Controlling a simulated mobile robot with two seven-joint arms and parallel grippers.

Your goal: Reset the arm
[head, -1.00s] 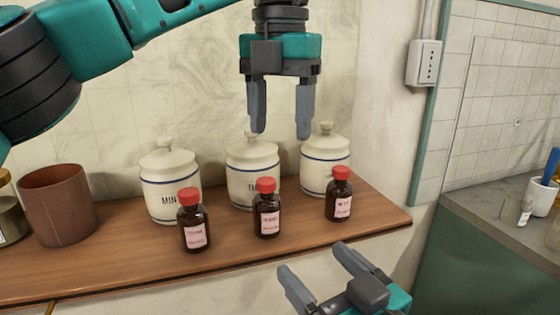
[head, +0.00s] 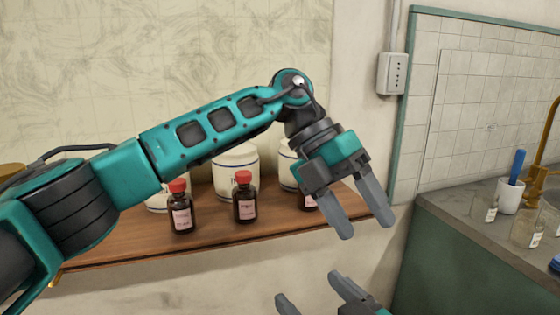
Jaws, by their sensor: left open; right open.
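My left arm comes in from the left and stretches across the front of the shelf. Its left gripper (head: 366,231) is open and empty, pointing down in front of the shelf's right end. My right gripper (head: 307,287) shows at the bottom edge, open and empty below the shelf, its body partly cut off by the frame.
On the wooden shelf (head: 120,244) stand red-capped brown bottles (head: 181,212), (head: 245,203) and (head: 307,202), the last partly hidden by my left gripper. White jars (head: 235,170) behind are partly covered by my arm. A counter (head: 460,215) with a cup (head: 510,197) and glassware lies right.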

